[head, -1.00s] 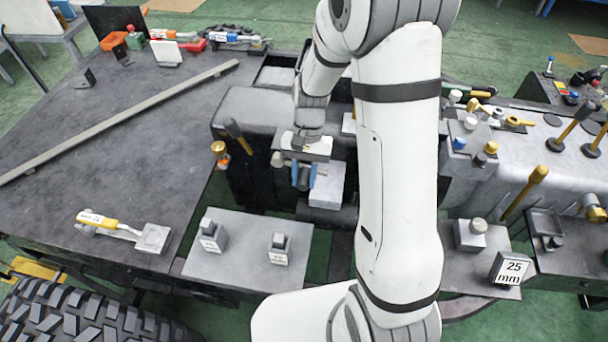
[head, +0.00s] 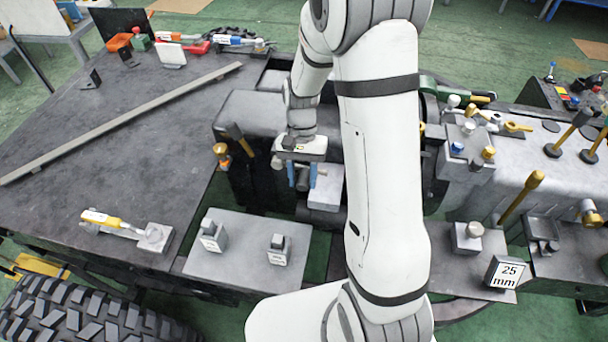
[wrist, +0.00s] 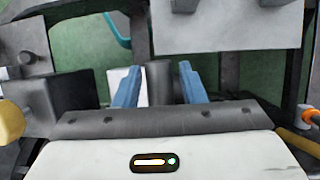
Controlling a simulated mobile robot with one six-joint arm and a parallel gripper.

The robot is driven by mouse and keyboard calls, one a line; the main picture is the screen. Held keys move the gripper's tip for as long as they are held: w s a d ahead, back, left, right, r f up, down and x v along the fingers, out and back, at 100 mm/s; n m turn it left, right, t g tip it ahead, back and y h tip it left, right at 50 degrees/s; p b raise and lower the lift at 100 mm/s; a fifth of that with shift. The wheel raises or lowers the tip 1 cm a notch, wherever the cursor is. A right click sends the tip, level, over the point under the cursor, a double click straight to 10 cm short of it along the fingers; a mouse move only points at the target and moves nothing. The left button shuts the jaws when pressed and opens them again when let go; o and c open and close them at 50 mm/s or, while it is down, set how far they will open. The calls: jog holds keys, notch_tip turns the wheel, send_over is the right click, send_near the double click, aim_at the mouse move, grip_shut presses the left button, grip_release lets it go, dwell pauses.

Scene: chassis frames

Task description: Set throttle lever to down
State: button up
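My gripper (head: 302,178) has two blue fingers pointing down in front of the dark engine block. In the wrist view the fingers (wrist: 160,84) stand apart. A dark grey cylinder (wrist: 159,78) shows between them, with gaps on both sides; I cannot tell whether it is the throttle lever's handle. No part is labelled as the throttle lever. A black lever (head: 236,134) and a yellow-brass knob (head: 221,150) stand left of my gripper. A yellow-handled lever (head: 521,195) stands far to the right.
A light grey block (head: 326,190) is close to the right of my fingers. A grey plate (head: 245,250) with two labelled blocks lies in front. The dark bench (head: 120,160) at left carries a yellow-handled clamp (head: 103,220). My arm hides the middle of the engine.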

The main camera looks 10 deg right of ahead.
aim_at(303, 169)
jog(key=shift+o, duration=1.1)
jog(key=v, duration=0.7)
jog(key=shift+w+r+b, duration=0.1)
jog(key=shift+r+b, duration=0.05)
jog(key=shift+b, duration=0.15)
jog(key=shift+w+r, duration=0.1)
jog(key=shift+r, duration=0.1)
jog(key=shift+d+r, duration=0.1)
jog(key=shift+r, duration=0.2)
jog(key=s+d+r+n+t, duration=0.1)
jog(key=s+r+n+t, duration=0.1)
jog(key=s+r, duration=0.3)
jog(key=s+d+r+n+t+h, duration=0.1)
jog(key=s+r+n+t, duration=0.2)
jog(key=s, duration=0.7)
notch_tip(303, 169, up, 2)
jog(key=shift+s+d+r+t, duration=0.15)
jog(key=shift+d+t, duration=0.2)
jog(key=shift+t, duration=0.85)
